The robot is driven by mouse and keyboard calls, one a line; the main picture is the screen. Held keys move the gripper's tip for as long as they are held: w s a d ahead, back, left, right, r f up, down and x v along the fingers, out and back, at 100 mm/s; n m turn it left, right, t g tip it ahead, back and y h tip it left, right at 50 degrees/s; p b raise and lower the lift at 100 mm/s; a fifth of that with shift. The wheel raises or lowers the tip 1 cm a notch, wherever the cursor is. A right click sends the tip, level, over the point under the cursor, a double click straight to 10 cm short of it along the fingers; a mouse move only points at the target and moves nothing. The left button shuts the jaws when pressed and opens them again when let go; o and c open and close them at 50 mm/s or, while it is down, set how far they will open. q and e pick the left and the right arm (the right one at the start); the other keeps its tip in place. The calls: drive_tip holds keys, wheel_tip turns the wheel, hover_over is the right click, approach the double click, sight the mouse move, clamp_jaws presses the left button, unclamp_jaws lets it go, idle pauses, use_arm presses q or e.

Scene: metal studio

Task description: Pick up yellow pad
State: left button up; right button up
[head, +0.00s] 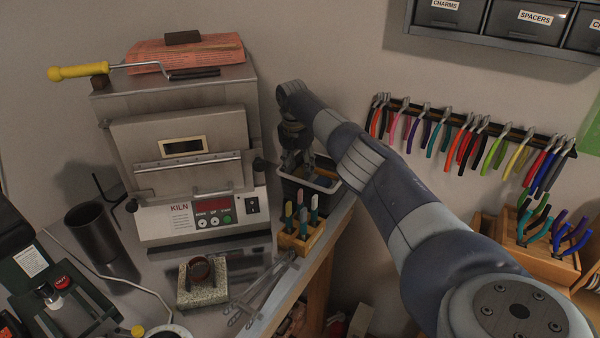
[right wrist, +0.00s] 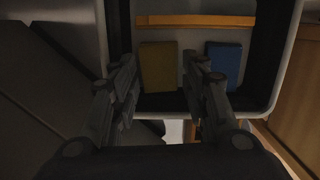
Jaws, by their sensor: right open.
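The yellow pad (right wrist: 159,66) lies in a dark bin with a pale rim (right wrist: 274,104) in the right wrist view. My right gripper (right wrist: 160,68) is open, with one finger on each side of the pad's lower part in that view; I cannot tell whether they touch it. In the head view my right gripper (head: 297,170) points down into the bin (head: 325,187) beside the kiln, and the pad cannot be made out there. My left gripper is not in view.
A blue pad (right wrist: 224,65) lies right of the yellow one, and an orange-yellow bar (right wrist: 195,21) lies beyond both. The kiln (head: 190,150) stands close left of the bin. A wooden holder with several tools (head: 300,238) stands in front. Pliers (head: 470,140) hang on the wall.

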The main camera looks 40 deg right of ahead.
drive_tip(key=shift+w+d+f, duration=0.1)
drive_tip(key=shift+d+f, duration=0.05)
drive_tip(key=shift+f, duration=0.65)
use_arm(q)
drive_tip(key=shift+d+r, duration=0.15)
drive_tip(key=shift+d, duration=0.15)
use_arm(e)
drive_tip(key=c, duration=0.4)
drive_tip(key=shift+r, duration=0.15)
